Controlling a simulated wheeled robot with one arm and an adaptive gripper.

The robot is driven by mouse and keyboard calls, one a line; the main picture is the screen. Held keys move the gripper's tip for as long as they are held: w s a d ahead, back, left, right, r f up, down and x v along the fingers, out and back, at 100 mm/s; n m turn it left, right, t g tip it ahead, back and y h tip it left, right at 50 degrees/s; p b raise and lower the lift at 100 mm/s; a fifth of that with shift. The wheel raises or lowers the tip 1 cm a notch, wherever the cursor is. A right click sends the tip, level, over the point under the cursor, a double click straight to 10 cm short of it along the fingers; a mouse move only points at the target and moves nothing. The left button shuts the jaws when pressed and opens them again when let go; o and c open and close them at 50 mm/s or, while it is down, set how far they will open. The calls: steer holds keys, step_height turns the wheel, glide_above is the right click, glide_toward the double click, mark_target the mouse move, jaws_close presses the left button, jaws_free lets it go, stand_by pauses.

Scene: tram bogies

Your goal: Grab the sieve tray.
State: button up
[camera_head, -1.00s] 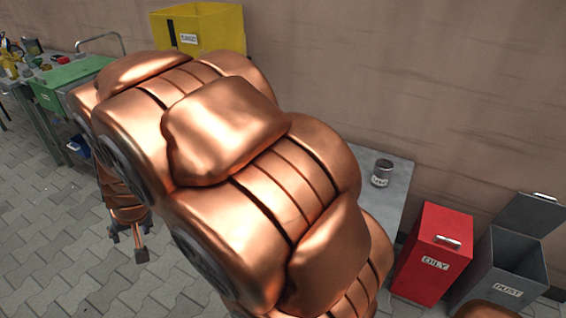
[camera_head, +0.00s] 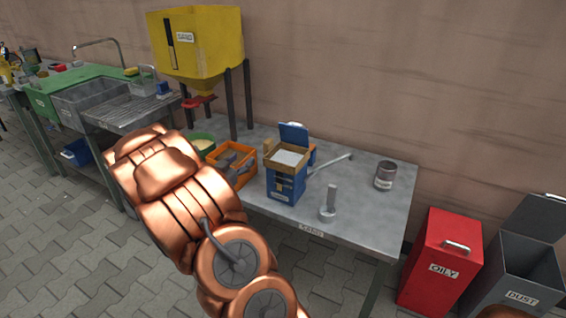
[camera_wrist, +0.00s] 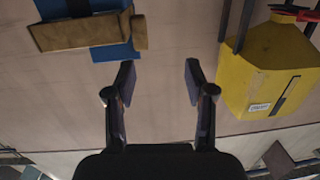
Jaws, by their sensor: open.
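I cannot tell for sure which of these is the sieve tray. My gripper (camera_wrist: 158,82) is open and empty in the wrist view, with the wall beyond its fingers. Neither the orange tray nor the green bowl can be made out in the wrist view.
The blue box (camera_head: 285,186) with open cardboard flaps stands on the workbench (camera_head: 360,215); a tin (camera_head: 385,175) and a grey upright tool (camera_head: 328,204) are to its right. A yellow hopper (camera_head: 195,45) rises behind. Red (camera_head: 440,262) and grey (camera_head: 518,268) bins stand right of the bench.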

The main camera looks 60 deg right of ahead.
mark_target(265, 147)
steer(key=shift+g+h, duration=0.5)
steer(key=shift+s+d, duration=0.3)
steer(key=shift+d, duration=1)
steer(key=shift+s+d, duration=0.25)
steer(key=shift+d, duration=1.05)
steer(key=shift+s+d, duration=0.3)
steer(key=shift+d, duration=1)
steer(key=shift+s+d+f+m+p, duration=0.15)
steer(key=shift+d+m+p, duration=0.2)
steer(key=shift+d, duration=2.35)
jaws_close()
